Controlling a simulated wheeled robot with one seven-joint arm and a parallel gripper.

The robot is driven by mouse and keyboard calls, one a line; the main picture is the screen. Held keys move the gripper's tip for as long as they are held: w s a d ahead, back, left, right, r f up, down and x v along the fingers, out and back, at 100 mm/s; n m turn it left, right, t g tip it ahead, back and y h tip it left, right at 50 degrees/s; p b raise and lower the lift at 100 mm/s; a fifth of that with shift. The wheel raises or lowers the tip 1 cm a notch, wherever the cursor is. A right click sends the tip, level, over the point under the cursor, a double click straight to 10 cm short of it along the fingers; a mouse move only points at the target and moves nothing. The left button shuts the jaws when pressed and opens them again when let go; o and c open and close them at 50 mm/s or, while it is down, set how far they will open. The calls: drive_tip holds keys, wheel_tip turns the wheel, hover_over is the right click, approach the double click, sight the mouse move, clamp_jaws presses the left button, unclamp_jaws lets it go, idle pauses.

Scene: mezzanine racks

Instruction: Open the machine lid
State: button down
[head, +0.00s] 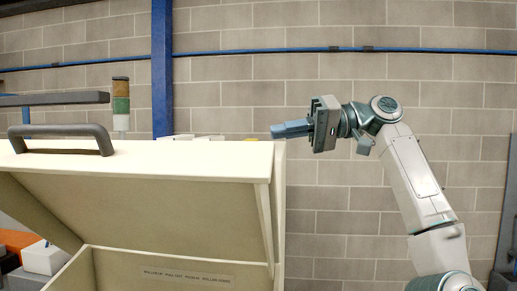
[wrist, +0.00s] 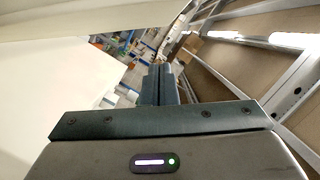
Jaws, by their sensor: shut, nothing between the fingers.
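The machine lid (head: 170,168) is a cream panel on a cream machine box (head: 175,270). A dark grey handle (head: 62,138) sits on top of the lid at the left. My gripper (head: 275,130) is to the right of the lid, near its upper right corner, pointing left. Its fingers are shut and empty, and far from the handle. In the wrist view the shut fingers (wrist: 159,82) show in the middle, with a pale surface filling the left side.
A blue post (head: 162,70) and a signal tower (head: 121,104) stand behind the lid. A blue pipe (head: 340,49) runs along the block wall. A dark bar (head: 55,99) reaches in at the left. The space above the lid's right part is clear.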

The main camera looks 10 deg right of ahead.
sight(258, 149)
drive_tip(key=x, duration=0.5)
drive_tip(key=shift+a, duration=0.2)
drive_tip(key=shift+s+a+f, duration=0.1)
drive_tip(key=shift+s+f, duration=0.15)
drive_tip(key=shift+f, duration=0.05)
drive_tip(key=shift+s+f, duration=0.35)
drive_tip(key=shift+s, duration=0.3)
drive_tip(key=shift+s+a+f, duration=0.2)
drive_tip(key=shift+s+f, duration=0.3)
drive_tip(key=shift+s, duration=0.15)
